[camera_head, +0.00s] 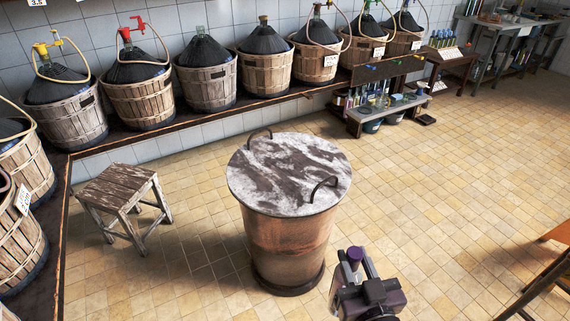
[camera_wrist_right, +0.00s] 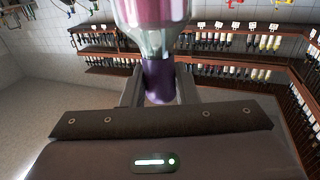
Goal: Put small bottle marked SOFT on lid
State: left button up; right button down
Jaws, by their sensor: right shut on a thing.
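The lid (camera_head: 262,190) is round, mottled white and dark brown, with two dark handles, and lies on top of a tall brown bin (camera_head: 290,240). My right gripper (camera_head: 357,262) is low and to the right of the bin, apart from the lid. It is shut on a small bottle (camera_wrist_right: 155,30), gripping it at the purple cap (camera_wrist_right: 158,80); the purple cap also shows in the head view (camera_head: 355,254). In the wrist view the clear glass shoulder and pinkish body stretch up past the frame's top edge. I cannot read any marking on it. My left gripper is out of view.
A wooden stool (camera_head: 122,190) stands left of the bin. Demijohn baskets (camera_head: 207,87) line the wall bench. A low stand with small bottles (camera_head: 380,112) is at the back right.

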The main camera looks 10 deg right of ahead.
aim_at(290, 166)
jog(key=i+u, duration=0.15)
jog(key=i, duration=0.3)
jog(key=i+l+u, duration=0.2)
jog(key=i, duration=0.25)
jog(key=i+l+u, duration=0.15)
jog(key=i, duration=0.3)
